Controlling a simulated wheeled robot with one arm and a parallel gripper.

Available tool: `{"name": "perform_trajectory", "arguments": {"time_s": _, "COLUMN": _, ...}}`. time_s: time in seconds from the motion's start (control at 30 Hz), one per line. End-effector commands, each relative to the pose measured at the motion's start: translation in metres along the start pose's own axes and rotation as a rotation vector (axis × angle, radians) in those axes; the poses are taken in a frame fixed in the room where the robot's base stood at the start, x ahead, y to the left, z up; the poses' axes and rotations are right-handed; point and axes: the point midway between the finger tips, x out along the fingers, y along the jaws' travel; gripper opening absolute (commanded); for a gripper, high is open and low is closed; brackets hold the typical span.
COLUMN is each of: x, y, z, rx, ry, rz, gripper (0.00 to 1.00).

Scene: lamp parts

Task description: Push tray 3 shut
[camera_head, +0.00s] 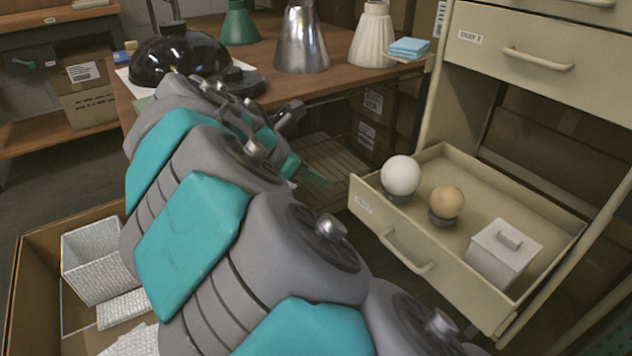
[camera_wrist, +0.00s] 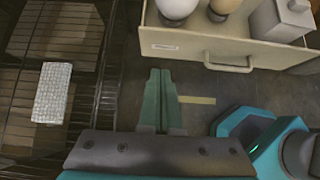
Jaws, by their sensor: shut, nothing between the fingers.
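The lower drawer (camera_head: 405,263), a beige tray with a white label and a bar handle, is pulled out of the cabinet; its label is too small to read for certain. It holds a white ball bulb (camera_head: 401,174), a tan bulb (camera_head: 446,201) and a white lidded box (camera_head: 503,252). In the wrist view the drawer front (camera_wrist: 185,45) stands ahead and to the right of my gripper. My gripper (camera_wrist: 160,72) is shut and empty, with its green fingers together, short of the drawer front. In the head view its fingers (camera_head: 318,178) show partly behind my arm, left of the drawer.
A closed labelled drawer (camera_head: 540,55) sits above the open one. A wooden table (camera_head: 262,75) with lamp shades stands at the back. A wire rack with a white textured block (camera_wrist: 53,93) lies left of my gripper. A cardboard box (camera_head: 30,290) stands at lower left.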

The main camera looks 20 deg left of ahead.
Motion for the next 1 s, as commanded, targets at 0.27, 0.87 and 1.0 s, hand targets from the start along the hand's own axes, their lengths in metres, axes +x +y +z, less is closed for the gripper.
{"name": "perform_trajectory", "arguments": {"time_s": 0.27, "x": 0.057, "y": -0.002, "z": -0.001, "rx": -0.001, "ry": 0.002, "rz": -0.007, "gripper": 0.00}}
{"name": "perform_trajectory", "arguments": {"time_s": 0.87, "x": 0.099, "y": -0.001, "z": 0.028, "rx": -0.002, "ry": 0.001, "rz": -0.001, "gripper": 0.00}}
{"name": "perform_trajectory", "arguments": {"time_s": 1.0, "x": 0.098, "y": -0.001, "z": 0.028, "rx": -0.002, "ry": 0.001, "rz": -0.001, "gripper": 0.00}}
